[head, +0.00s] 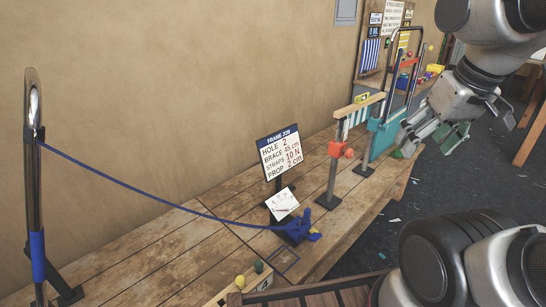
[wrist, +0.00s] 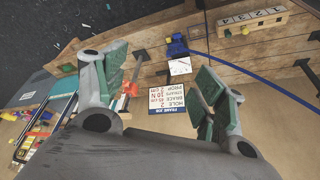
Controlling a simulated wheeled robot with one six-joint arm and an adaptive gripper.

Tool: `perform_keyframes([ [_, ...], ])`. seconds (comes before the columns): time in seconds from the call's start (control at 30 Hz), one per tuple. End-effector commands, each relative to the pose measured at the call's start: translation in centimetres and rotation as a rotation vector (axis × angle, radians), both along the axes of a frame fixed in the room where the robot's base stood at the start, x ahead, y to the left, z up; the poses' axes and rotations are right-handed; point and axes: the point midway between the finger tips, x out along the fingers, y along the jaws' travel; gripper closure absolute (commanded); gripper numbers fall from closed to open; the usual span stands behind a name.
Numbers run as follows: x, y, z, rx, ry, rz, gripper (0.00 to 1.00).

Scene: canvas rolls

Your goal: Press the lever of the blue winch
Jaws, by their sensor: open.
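The blue winch (head: 297,228) sits on the wooden bench near its front edge, with a small yellow part on its right side. It also shows in the wrist view (wrist: 177,46), small, near the top middle. Its lever is too small to make out clearly. A blue strap (head: 165,195) runs from the winch to the metal post (head: 35,150) at the left. My gripper (head: 431,138) is open and empty, up and to the right of the winch and well apart from it. Its green-padded fingers (wrist: 165,82) stand wide apart in the wrist view.
A white gauge card (head: 283,204) and a "FRAME JOB" sign (head: 280,153) stand just behind the winch. An orange clamp on a grey post (head: 333,175) stands to the right. The air above the winch looks clear.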

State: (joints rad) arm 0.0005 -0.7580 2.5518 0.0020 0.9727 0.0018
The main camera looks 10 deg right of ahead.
Motion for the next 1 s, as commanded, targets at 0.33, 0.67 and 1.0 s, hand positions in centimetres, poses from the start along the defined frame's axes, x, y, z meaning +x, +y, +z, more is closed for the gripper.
perform_keyframes([
  [0.33, 1.4, 0.7, -4.1, -0.005, 0.204, 0.035, 1.00],
  [0.67, 5.7, 0.2, -12.2, -0.110, 0.478, 0.133, 1.00],
  [1.0, 12.0, 0.6, -23.8, -0.211, 0.550, 0.317, 1.00],
])
